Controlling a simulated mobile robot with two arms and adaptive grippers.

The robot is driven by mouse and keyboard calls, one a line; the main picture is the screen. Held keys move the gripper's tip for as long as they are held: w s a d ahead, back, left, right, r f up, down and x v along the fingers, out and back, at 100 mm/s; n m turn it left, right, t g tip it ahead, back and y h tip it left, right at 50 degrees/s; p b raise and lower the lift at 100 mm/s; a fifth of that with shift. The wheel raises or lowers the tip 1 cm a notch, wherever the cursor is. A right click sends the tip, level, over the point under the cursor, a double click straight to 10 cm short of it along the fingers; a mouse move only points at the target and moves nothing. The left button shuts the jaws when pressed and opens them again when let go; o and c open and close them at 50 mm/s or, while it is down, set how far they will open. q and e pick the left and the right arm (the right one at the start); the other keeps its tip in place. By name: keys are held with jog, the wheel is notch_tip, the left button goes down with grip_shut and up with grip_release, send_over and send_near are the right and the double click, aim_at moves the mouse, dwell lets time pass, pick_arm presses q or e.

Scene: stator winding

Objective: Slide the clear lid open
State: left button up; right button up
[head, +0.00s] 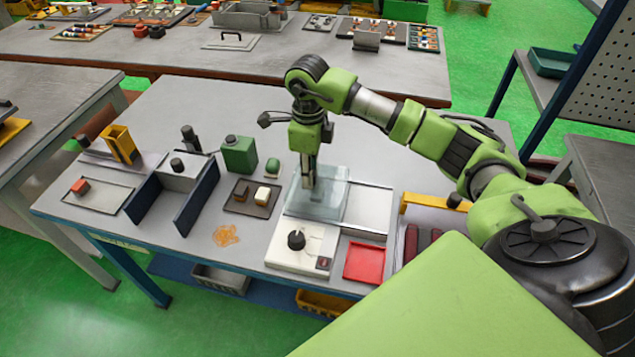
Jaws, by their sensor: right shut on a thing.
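The clear lid (325,201) is a see-through, pale bluish panel on a flat white and metal fixture (368,207) on the workbench. It lies over the left part of the fixture, and the bare metal plate shows to its right. My right gripper (309,180) comes down from above onto the lid, pointing downward, and is shut on it. The exact spot of the grip is too small to make out. My left gripper does not show.
A white block with a black knob (296,240) stands in front of the lid, and a red tray (365,262) lies to its right. On the left are a brown tray (238,208), a green canister (239,155) and dark blue upright panels (198,192).

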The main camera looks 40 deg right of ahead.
aim_at(342, 189)
jog(key=shift+s+d+f, duration=0.2)
jog(key=shift+s+d, duration=0.65)
jog(key=shift+s, duration=0.25)
jog(key=shift+s+d+f, duration=0.15)
jog(key=shift+s+d, duration=0.65)
jog(key=shift+s, duration=0.3)
jog(key=shift+s+d+b, duration=0.55)
jog(key=shift+s+d, duration=0.2)
jog(key=shift+s, duration=0.25)
jog(key=shift+s+d+b, duration=0.8)
jog(key=shift+s+d, duration=0.65)
jog(key=shift+s, duration=0.25)
jog(key=o, duration=0.8)
jog(key=shift+w+r, duration=0.1)
jog(key=shift+r, duration=0.05)
jog(key=shift+w+d+r+p, duration=0.15)
jog(key=shift+r+p, duration=0.35)
jog(key=shift+r, duration=0.15)
notch_tip(342, 189, up, 5)
jog(key=p, duration=0.3)
